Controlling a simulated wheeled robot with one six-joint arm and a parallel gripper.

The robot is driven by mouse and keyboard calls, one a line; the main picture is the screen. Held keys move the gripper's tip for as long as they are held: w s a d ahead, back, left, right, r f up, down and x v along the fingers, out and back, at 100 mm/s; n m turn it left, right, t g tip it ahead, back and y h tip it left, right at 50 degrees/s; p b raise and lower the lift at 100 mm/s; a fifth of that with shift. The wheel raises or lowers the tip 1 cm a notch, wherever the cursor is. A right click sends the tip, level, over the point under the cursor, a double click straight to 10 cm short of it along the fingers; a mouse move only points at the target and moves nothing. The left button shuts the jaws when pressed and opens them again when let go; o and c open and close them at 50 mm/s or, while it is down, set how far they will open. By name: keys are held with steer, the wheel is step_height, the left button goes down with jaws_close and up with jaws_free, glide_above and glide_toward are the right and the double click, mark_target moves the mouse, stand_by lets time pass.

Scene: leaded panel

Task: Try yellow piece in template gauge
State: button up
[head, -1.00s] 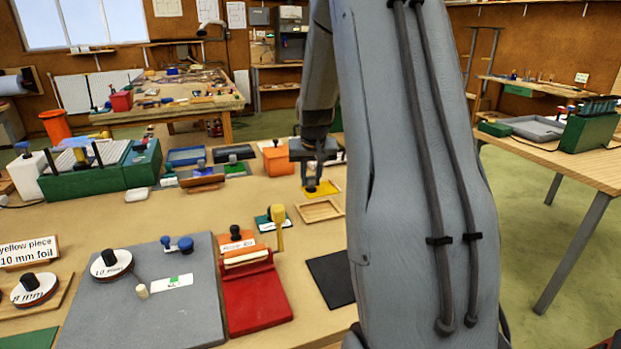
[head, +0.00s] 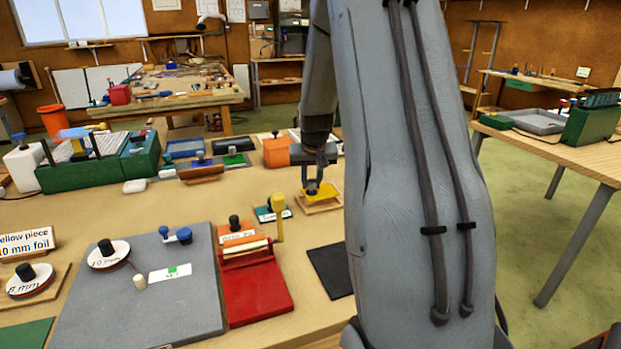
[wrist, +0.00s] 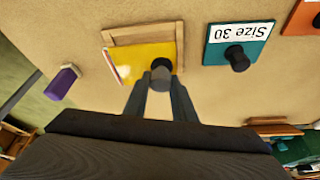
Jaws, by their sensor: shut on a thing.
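My gripper (head: 318,185) is shut on the yellow piece (head: 322,192), apparently by a dark knob on it. In the wrist view the yellow piece (wrist: 140,62) hangs from my gripper (wrist: 161,80) and covers much of a wooden frame (wrist: 137,32), likely the template gauge. The frame's far rail and part of a side show past the piece. In the head view the piece is over the wooden frame (head: 322,208), whose near edge shows below it. I cannot tell whether the piece touches the frame or is slightly above it.
A teal block labelled Size 30 (wrist: 238,47) with a black knob lies beside the frame. A purple object (wrist: 63,82) lies on the other side. A red stand (head: 255,285), a grey board (head: 140,300) and a black mat (head: 330,270) lie nearer. A sign (head: 27,243) mentions yellow piece, 10 mm foil.

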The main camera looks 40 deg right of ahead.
steer(key=shift+f, duration=0.65)
steer(key=shift+f, duration=0.7)
stand_by(1.8)
steer(key=shift+r, duration=0.15)
steer(key=shift+r, duration=0.3)
steer(key=shift+f, duration=0.45)
stand_by(2.0)
steer(key=shift+r+p, duration=0.15)
steer(key=shift+p, duration=0.15)
steer(key=shift+r, duration=0.3)
steer(key=shift+p, duration=0.3)
stand_by(1.0)
